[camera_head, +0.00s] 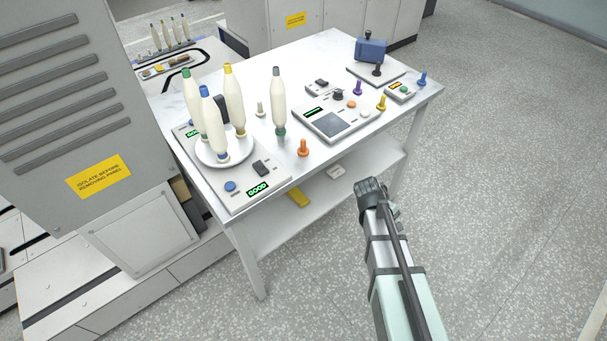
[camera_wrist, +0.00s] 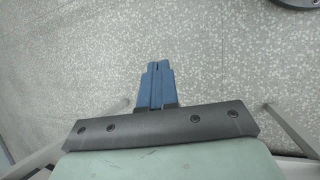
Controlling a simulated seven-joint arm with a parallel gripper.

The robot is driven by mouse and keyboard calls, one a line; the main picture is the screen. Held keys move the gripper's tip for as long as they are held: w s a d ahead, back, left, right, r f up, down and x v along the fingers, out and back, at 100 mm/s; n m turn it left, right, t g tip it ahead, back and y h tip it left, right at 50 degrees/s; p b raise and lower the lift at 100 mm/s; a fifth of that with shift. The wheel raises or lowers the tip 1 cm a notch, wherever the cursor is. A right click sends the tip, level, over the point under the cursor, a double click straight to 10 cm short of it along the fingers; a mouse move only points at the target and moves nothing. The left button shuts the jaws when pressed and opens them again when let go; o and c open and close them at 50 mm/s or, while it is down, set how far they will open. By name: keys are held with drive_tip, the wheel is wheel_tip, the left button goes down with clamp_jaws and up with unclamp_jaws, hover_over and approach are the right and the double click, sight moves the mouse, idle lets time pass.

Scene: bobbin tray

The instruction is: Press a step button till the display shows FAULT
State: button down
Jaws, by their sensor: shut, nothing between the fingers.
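A panel (camera_head: 236,203) at the table's front left carries a round blue button (camera_head: 230,186), a black switch (camera_head: 261,168) and a green-lit display (camera_head: 258,189) that reads GOOD. A second green display (camera_head: 194,133) sits behind the bobbin plate, partly hidden. A grey console at the middle has a small green display (camera_head: 313,110), too small to read, an orange button (camera_head: 351,104) and a white button (camera_head: 365,113). A small box at right has an orange display (camera_head: 395,87) and a green button (camera_head: 404,90). My gripper (camera_wrist: 157,66) is shut and empty, over floor, apart from the table.
Tall bobbins stand on a white plate (camera_head: 205,160); another (camera_head: 278,100) stands alone. Several coloured pegs, such as an orange one (camera_head: 303,148), stand along the table. A blue block device (camera_head: 370,50) is at the back right. A grey cabinet (camera_head: 60,90) rises at left. Floor in front is clear.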

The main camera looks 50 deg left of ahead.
sight(227, 188)
drive_tip(key=s+a+r+n+t+y, duration=0.1)
drive_tip(key=s+a+r+n, duration=0.1)
drive_tip(key=s+a+r, duration=0.4)
drive_tip(key=s+a+r+n+t+y, duration=0.1)
drive_tip(key=s+a+r+n+t, duration=0.1)
drive_tip(key=s+a+r, duration=0.5)
drive_tip(key=s+a+r+n+t+y, duration=0.1)
drive_tip(key=s+a+r+n+t, duration=0.1)
drive_tip(key=s+a+r, duration=0.5)
drive_tip(key=shift+s+a+r+n+y, duration=0.25)
drive_tip(key=shift+a+r, duration=0.4)
drive_tip(key=shift+a, duration=0.65)
drive_tip(key=shift+w+a+r+n, duration=0.3)
drive_tip(key=shift+a+r, duration=0.4)
drive_tip(key=shift+a, duration=0.55)
drive_tip(key=shift+s+a+r+n+y, duration=0.15)
drive_tip(key=shift+a+r+n, duration=0.35)
drive_tip(key=shift+a, duration=0.8)
drive_tip(key=s+a+r+n+y, duration=0.1)
drive_tip(key=s+a+r, duration=0.1)
drive_tip(key=s, duration=0.5)
drive_tip(key=s+a+r+n+y, duration=0.1)
drive_tip(key=s+a+r, duration=0.2)
drive_tip(key=s+r, duration=0.2)
drive_tip(key=shift+s+r+t, duration=0.15)
drive_tip(key=shift+s+t, duration=0.25)
drive_tip(key=shift+s, duration=0.75)
drive_tip(key=shift+f, duration=4.4)
drive_tip(key=shift+f, duration=0.15)
drive_tip(key=shift+f, duration=0.3)
